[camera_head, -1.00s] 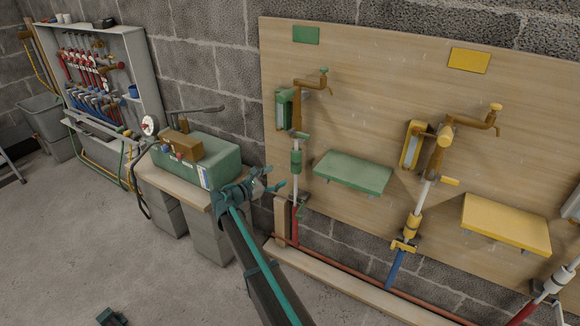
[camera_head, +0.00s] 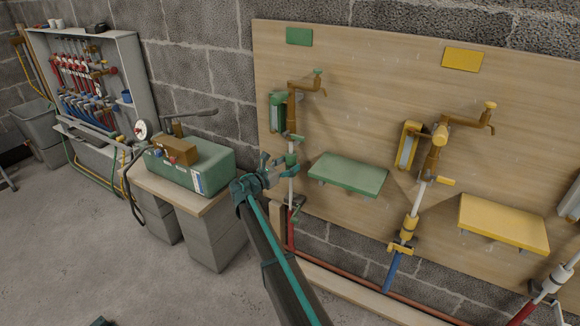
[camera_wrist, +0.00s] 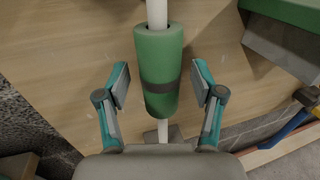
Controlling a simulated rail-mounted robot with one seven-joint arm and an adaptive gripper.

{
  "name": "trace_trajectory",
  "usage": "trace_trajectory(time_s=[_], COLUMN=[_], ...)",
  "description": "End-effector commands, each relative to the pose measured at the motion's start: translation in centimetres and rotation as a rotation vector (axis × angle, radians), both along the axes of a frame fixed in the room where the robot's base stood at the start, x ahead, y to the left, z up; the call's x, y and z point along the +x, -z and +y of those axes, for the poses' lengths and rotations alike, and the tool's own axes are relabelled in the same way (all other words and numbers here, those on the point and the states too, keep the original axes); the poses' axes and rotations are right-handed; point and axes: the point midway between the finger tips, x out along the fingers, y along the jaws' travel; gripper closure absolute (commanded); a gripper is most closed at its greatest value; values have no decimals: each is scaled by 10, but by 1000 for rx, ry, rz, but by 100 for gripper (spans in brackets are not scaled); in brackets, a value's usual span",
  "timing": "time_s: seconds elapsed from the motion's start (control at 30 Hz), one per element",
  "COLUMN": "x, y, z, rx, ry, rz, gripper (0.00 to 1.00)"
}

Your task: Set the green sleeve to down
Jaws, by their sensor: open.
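The green sleeve (camera_wrist: 158,70) is a cylinder with a dark band, around a white upright pipe (camera_wrist: 157,131). In the wrist view it stands between my open gripper's (camera_wrist: 161,82) two fingers, with a gap on each side. I cannot tell how far ahead of the fingertips it is. In the head view the green sleeve (camera_head: 291,160) is partly hidden behind my gripper (camera_head: 277,168). White pipe shows above and below the sleeve.
A green shelf (camera_head: 348,173) is on the board right of the pipe. A brown tap (camera_head: 306,85) and a green box (camera_head: 278,112) are above. A green case (camera_head: 190,165) stands on a bench to the left. A yellow pipe set (camera_head: 410,228) is further right.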

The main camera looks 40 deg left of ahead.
Motion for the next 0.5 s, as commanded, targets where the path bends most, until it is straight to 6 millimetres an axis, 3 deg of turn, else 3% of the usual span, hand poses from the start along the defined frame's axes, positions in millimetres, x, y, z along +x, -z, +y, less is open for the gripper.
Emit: trace_trajectory(time_s=[0.13, 0.43, 0.5], x=[10, 12, 12], y=[0, 0, 0], z=[-1, -1, -1], rx=[0, 0, 0], ry=[0, 0, 0], rz=[0, 0, 0], gripper=[33, 33, 41])
